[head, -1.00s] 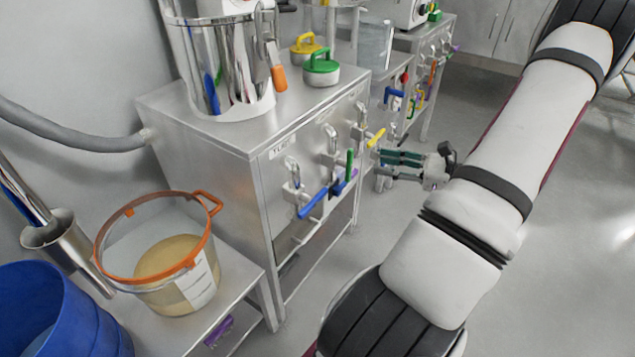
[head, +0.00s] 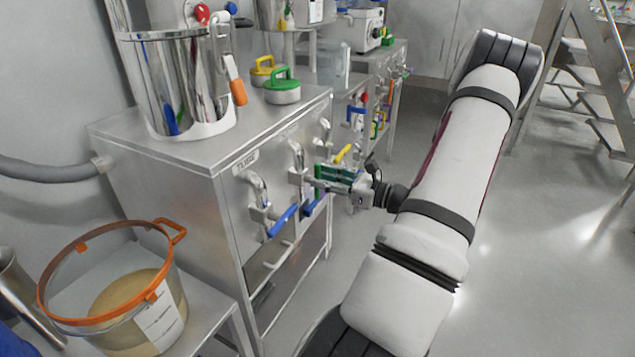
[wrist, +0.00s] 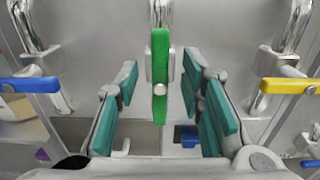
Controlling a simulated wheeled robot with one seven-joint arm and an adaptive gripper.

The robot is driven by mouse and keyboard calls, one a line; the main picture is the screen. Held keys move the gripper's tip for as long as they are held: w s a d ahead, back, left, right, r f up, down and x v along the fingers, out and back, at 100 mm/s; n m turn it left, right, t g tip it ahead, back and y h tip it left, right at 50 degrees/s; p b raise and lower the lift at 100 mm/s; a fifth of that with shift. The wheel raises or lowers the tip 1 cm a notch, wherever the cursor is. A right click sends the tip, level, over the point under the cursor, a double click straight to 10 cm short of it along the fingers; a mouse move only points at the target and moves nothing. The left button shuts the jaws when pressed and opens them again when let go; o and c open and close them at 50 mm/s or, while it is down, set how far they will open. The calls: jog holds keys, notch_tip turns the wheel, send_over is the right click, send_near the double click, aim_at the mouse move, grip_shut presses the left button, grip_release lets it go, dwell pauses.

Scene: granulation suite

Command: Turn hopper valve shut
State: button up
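A row of steel taps with coloured levers runs along the cabinet front. The green lever (wrist: 160,75) hangs straight down in the middle of the wrist view, between my finger pads with gaps on both sides. My gripper (wrist: 160,90) is open around it. In the head view my gripper (head: 322,178) is at the middle tap and hides part of the green lever (head: 318,190). A blue lever (wrist: 30,85) lies level on the left tap. A yellow lever (wrist: 287,86) lies level on the right tap. I cannot tell which one is called the hopper valve.
A steel vessel (head: 180,85) and green-handled lid (head: 282,88) stand on the cabinet (head: 160,155). An orange-rimmed bucket (head: 112,290) stands at front left. More equipment stands behind. A step ladder (head: 590,80) is at right. The floor right of my arm is clear.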

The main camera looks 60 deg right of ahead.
jog(key=shift+w, duration=1.15)
jog(key=shift+a, duration=0.1)
grip_shut()
